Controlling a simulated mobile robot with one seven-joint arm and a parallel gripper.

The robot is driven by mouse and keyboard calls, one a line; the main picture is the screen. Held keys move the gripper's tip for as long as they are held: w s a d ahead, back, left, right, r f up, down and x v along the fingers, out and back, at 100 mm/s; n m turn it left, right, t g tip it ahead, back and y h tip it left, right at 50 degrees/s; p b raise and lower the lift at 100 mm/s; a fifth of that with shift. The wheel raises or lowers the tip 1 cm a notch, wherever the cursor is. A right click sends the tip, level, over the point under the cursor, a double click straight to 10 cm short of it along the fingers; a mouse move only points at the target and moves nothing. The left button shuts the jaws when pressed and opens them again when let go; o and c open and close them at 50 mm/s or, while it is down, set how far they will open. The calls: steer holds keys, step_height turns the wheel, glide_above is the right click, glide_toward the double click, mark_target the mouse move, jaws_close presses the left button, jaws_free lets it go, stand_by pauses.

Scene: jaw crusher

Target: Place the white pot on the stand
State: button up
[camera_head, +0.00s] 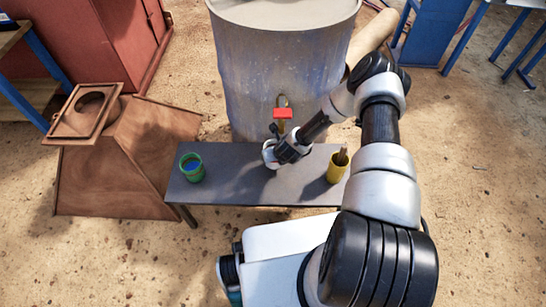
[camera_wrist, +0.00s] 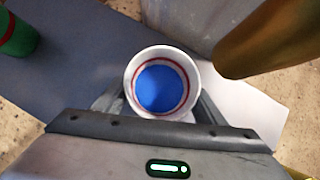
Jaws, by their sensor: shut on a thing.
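The white pot (camera_head: 268,154) is at the grey bench-like stand (camera_head: 240,185), in front of the drum's tap. In the wrist view the white pot (camera_wrist: 134,72) shows from above, with a red ring inside its rim and a blue inside. My gripper (camera_wrist: 160,95) is shut on it, one finger on each side. In the head view my gripper (camera_head: 276,152) partly covers the pot. I cannot tell whether the pot's base touches the stand.
A red-handled tap (camera_head: 283,114) on the big drum (camera_head: 280,70) is close by; its brass spout (camera_wrist: 262,38) is beside the pot. A green pot (camera_head: 192,168) stands left on the stand and a yellow pot (camera_head: 337,166) right. A brown hopper (camera_head: 120,155) is at left.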

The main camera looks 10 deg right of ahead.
steer(key=shift+w+a, duration=0.1)
steer(key=shift+w, duration=0.7)
steer(key=shift+f+b, duration=0.65)
steer(key=shift+f, duration=1.1)
steer(key=shift+f, duration=0.2)
steer(key=o, duration=1.2)
steer(key=shift+o, duration=0.2)
steer(key=shift+r, duration=0.1)
steer(key=shift+r, duration=0.2)
steer(key=p+v, duration=0.3)
steer(key=v, duration=0.9)
